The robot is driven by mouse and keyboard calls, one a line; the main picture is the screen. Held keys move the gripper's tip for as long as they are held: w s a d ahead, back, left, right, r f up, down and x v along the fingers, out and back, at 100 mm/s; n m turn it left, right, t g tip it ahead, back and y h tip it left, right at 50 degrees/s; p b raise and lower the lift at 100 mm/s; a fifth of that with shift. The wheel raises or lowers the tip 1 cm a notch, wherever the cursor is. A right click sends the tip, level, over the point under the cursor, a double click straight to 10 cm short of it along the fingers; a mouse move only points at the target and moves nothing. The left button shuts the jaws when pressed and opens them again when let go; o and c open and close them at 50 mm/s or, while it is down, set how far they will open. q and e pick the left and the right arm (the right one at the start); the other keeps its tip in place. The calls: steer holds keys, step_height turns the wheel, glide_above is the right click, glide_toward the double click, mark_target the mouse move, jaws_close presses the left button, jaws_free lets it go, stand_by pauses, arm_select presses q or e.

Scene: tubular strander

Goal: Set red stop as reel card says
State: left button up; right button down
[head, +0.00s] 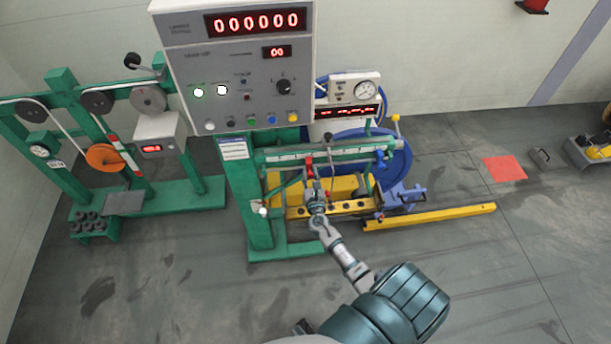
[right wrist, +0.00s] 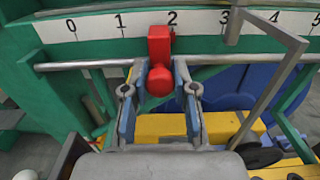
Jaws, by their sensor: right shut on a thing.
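The red stop (head: 309,168) sits on a rail under a white scale (head: 290,156) on the green machine. In the right wrist view, the red stop (right wrist: 159,44) stands just left of or below the 2 on the numbered scale (right wrist: 205,22). My right gripper (head: 312,190) is shut on the stop's round red knob; its fingers (right wrist: 160,85) lie on both sides of the knob in the right wrist view. A white card (head: 234,148) with small print is on the green post; I cannot read it. My left gripper is not in view.
A grey panel (head: 240,75) with red digits stands above the rail. A bent grey rod (right wrist: 268,85) crosses right of my fingers. A yellow beam (head: 430,216) lies on the floor.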

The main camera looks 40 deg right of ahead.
steer(key=c, duration=0.9)
jaws_free()
steer(key=v, duration=1.2)
steer(key=shift+f, duration=0.1)
